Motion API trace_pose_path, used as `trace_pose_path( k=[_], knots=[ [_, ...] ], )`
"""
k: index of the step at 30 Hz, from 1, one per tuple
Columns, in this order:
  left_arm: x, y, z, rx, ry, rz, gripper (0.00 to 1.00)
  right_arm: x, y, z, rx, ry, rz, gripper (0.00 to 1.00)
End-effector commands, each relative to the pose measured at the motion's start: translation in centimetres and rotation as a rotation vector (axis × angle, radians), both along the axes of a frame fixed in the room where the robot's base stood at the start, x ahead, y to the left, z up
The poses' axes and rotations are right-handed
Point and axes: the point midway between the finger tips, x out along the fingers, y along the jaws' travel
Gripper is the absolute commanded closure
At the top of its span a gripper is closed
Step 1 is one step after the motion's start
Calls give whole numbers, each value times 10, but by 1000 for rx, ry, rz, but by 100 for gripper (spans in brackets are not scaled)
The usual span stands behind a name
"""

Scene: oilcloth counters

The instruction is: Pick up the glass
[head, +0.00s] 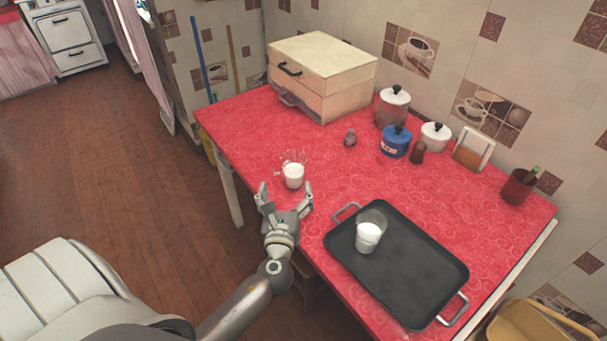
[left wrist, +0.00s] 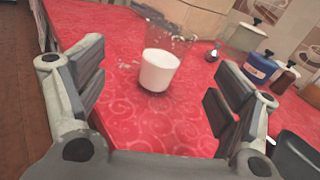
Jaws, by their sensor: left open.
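A clear glass (head: 293,175) with white contents, looking like milk, stands upright on the red patterned table (head: 240,130) near its left front edge. My left gripper (head: 284,194) is open just in front of it. In the left wrist view the same glass (left wrist: 159,72) stands ahead, between and beyond the open fingers of the left gripper (left wrist: 160,95), not touching them. A second glass (head: 369,232) with white contents stands on the black tray (head: 420,270). My right gripper is not in view.
A cream box (head: 320,75) stands at the back left. Pots including a blue one (head: 396,141), a small shaker (head: 350,138) and a red-brown container (head: 518,187) line the back. The tray lies right of my left gripper. The table between the glass and the pots is mostly clear.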

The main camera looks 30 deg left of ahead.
Motion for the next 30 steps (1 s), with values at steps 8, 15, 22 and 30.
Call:
trace_pose_path(
  k=[8, 15, 22, 30],
  knots=[
    [30, 10, 9, 97, 13, -19, 13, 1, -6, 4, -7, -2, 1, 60],
    [54, 22, 8, 92, 13, -19, 13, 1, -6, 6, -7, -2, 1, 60],
    [78, 33, 12, 91, 12, -19, 13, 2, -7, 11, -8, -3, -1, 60],
    [101, 45, 10, 90, 13, -19, 13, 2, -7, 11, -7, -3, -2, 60]
  ],
)
